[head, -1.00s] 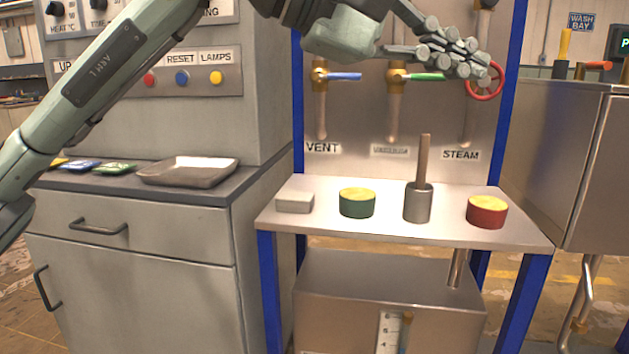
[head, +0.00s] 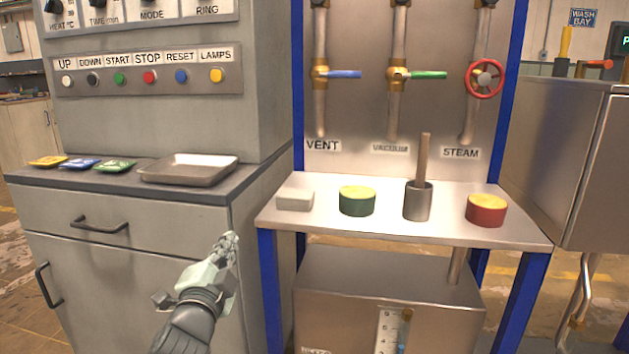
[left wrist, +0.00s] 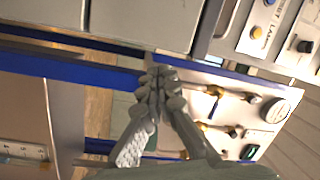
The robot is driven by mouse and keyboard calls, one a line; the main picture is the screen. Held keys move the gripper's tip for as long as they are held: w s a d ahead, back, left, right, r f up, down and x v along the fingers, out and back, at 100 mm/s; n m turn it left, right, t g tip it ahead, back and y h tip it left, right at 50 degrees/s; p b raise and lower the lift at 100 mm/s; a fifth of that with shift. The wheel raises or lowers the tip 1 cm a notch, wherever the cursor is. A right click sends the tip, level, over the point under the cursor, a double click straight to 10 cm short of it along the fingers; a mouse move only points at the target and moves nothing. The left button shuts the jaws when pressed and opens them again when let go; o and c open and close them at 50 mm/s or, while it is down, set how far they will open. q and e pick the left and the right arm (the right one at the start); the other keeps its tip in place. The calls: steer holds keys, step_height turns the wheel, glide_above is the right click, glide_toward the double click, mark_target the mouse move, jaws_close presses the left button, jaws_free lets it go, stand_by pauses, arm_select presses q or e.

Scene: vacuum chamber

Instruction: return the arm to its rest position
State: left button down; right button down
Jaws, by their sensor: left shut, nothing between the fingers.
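My left gripper (head: 231,243) is low in the head view, in front of the grey cabinet's drawer and left of the steel table. It is shut and empty, its fingers pointing up and slightly right. In the left wrist view the closed fingers (left wrist: 158,82) meet at the tips, with the blue frame and the valve panel beyond them. It touches nothing that I can see. My right gripper is in neither view.
The grey cabinet (head: 150,280) carries a metal tray (head: 190,182) and colored packets. The steel table (head: 330,230) holds a white block (head: 295,199), a green tin (head: 357,201), a cup with a rod (head: 418,201) and a red tin (head: 486,211). Valves with a red wheel (head: 484,79) are behind.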

arm_select(q)
steer(key=s+a+f+n+g+y, duration=0.1)
steer(key=s+a+f+n+g, duration=0.2)
steer(key=f, duration=0.5)
steer(key=s+a+f+n+g+y, duration=0.1)
steer(key=s+a+f+g, duration=0.1)
steer(key=s+f, duration=0.45)
steer(key=s+a+f+n+g+y, duration=0.1)
steer(key=s+a+f+n+g, duration=0.15)
steer(key=f, duration=0.65)
steer(key=s+a+f+n+g, duration=0.1)
steer(key=s+f+n+g, duration=0.1)
steer(key=s+f+g, duration=0.2)
steer(key=s+a+f+n+g+h, duration=0.1)
steer(key=s+f+n+g, duration=0.2)
steer(key=s+f, duration=0.8)
steer(key=s+g, duration=0.1)
steer(key=s, duration=0.6)
steer(key=shift+s+a+f, duration=0.15)
steer(key=shift+a+f, duration=0.15)
steer(key=shift+a, duration=0.05)
